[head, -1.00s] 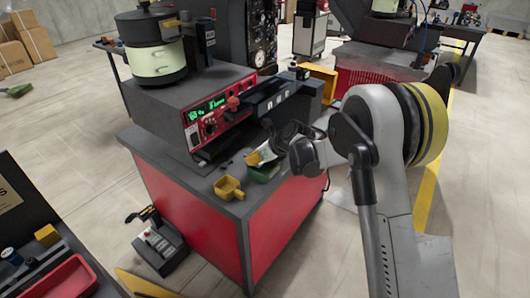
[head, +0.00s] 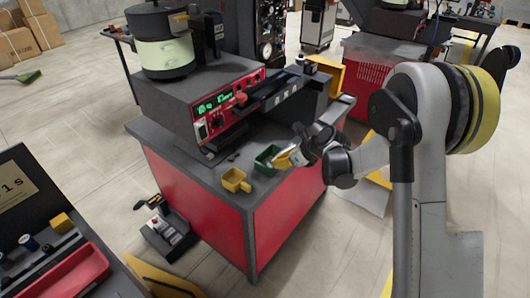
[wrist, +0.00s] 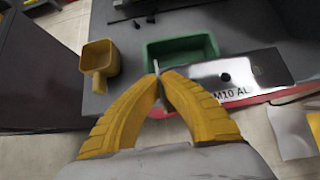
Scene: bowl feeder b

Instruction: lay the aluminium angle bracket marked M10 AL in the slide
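The aluminium angle bracket (wrist: 243,68) is a shiny grey plate with a dark round spot and the letters M10 AL, seen in the wrist view right of my fingers. My gripper (wrist: 159,77) has two yellow ridged fingers closed together at the tips, with a thin pale edge of the bracket between them. In the head view my gripper (head: 279,159) is over the front of the red bench, beside the green tray. The bracket is hard to make out there. A dark slide-like channel (head: 278,98) runs along the feeder's front right, well above and behind my gripper.
A green tray (head: 263,167) and a yellow scoop (head: 236,187) are on the grey bench top (head: 200,172). The feeder's red panel (head: 212,122) has a green display and knobs. A pedal box (head: 165,235) is on the floor.

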